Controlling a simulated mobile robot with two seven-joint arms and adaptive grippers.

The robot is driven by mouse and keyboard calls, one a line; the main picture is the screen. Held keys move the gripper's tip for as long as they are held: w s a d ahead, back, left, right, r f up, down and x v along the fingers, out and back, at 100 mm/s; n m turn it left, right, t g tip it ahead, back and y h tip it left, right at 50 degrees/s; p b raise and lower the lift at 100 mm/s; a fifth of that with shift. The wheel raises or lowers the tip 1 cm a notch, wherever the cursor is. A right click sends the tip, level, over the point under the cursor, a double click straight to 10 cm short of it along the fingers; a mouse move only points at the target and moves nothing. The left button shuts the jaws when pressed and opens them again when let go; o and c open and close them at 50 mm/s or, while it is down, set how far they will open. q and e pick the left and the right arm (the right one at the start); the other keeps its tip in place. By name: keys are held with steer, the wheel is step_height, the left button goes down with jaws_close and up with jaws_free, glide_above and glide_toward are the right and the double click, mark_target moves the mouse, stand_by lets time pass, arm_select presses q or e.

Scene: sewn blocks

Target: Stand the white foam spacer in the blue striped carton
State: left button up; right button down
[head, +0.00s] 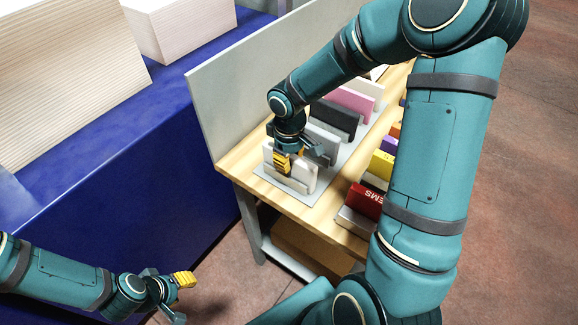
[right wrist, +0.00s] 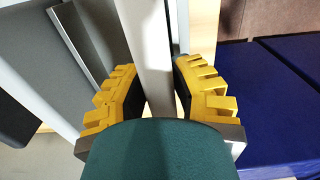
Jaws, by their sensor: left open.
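White upright blocks (head: 308,177) stand at the near end of a row on a light tray (head: 333,172); one may be the white foam spacer. My right gripper (head: 284,163) points down over this end, its yellow fingertips beside a white block. In the right wrist view, a slim white piece (right wrist: 155,60) stands between the fingers of my right gripper (right wrist: 158,90); I cannot tell whether both pads press on it. My left gripper (head: 182,297) is open and empty at the lower left, away from the table. I cannot make out a blue striped carton.
Grey, black and pink blocks (head: 350,104) stand farther along the tray. A grey panel (head: 235,90) borders the wooden table (head: 238,168). Red and yellow boxes (head: 364,201) lie on the right. Large pale, finely lined boxes (head: 60,80) stand on a blue surface (head: 135,155).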

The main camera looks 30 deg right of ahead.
stand_by(0.3)
step_height(320, 180, up, 10)
steer(key=shift+f+p, duration=0.2)
steer(key=shift+p, duration=0.7)
steer(key=shift+r, duration=0.25)
